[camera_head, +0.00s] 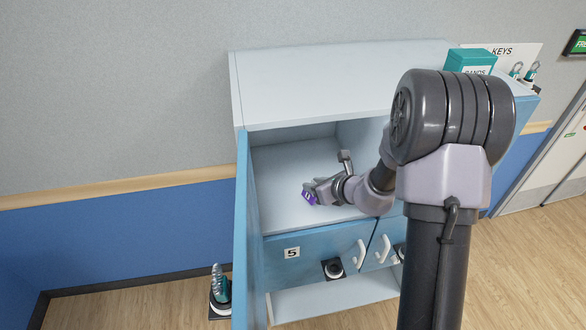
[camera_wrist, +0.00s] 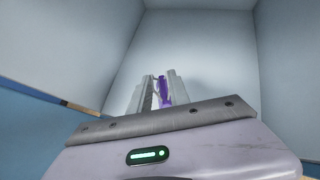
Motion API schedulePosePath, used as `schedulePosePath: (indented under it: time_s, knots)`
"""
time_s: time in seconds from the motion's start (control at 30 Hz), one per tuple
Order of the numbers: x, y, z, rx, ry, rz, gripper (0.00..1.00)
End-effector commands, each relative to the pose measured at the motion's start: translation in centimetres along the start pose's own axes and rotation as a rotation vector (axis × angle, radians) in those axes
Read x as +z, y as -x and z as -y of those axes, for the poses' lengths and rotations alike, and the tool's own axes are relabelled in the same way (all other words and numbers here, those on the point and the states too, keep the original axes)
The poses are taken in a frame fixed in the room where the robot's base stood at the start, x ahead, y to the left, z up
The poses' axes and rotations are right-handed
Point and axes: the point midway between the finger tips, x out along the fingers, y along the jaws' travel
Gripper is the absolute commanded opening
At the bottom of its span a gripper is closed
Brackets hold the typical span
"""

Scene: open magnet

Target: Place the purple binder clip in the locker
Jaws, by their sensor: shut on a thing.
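The purple binder clip (camera_head: 309,197) is between the fingers of my gripper (camera_head: 310,190), which is shut on it. In the wrist view the purple clip (camera_wrist: 164,88) shows between the two grey fingertips (camera_wrist: 158,92), partly hidden by them. The locker (camera_head: 340,85) is a white cabinet with blue doors. Its upper left compartment (camera_head: 285,170) is open, with the blue door (camera_head: 245,230) swung out to the left. My gripper is inside this compartment, just above its pale floor, near the front. I cannot tell whether the clip touches the floor.
A closed blue door marked 5 (camera_head: 292,253) lies below, with an open white space (camera_head: 335,298) under it. A teal box (camera_head: 470,65) and a KEYS sign (camera_head: 510,55) are at the top right. The compartment around my gripper looks empty.

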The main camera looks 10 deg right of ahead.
Motion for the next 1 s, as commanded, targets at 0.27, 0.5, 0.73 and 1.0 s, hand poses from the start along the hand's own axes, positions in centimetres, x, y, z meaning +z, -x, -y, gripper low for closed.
schedulePosePath:
  time_s: [0.27, 0.5, 0.73, 1.0]
  knots:
    - [5.3, -8.1, 0.3, 0.003, 0.003, 0.002, 0.00]
    - [6.5, -11.5, 0.5, 0.002, 0.001, 0.000, 0.00]
    - [4.1, -13.3, 0.5, 0.001, 0.001, 0.001, 0.00]
    - [3.9, -13.5, 0.5, 0.001, 0.001, 0.001, 0.00]
